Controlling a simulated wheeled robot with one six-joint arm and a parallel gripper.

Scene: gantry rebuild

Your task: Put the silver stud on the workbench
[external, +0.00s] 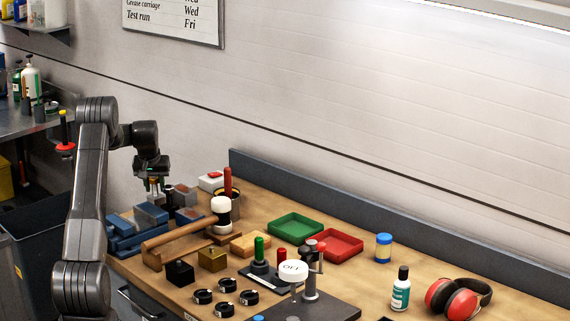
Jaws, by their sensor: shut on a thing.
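My gripper (153,183) is in the external view at the left, pointing down above the blue vise (125,232) on the near left end of the workbench (355,276). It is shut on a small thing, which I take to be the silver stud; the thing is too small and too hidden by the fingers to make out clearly. The gripper is above the bench top, apart from the wood. The workbench has a brown wooden top with a dark back edge.
A mallet (185,236), black block (180,273), brass block (212,258), green tray (295,227) and red tray (335,244) stand on the bench. Several black rings lie in front. Ear defenders (455,298) and a bottle (401,290) are at right. Some wood is bare between the trays and the bottle.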

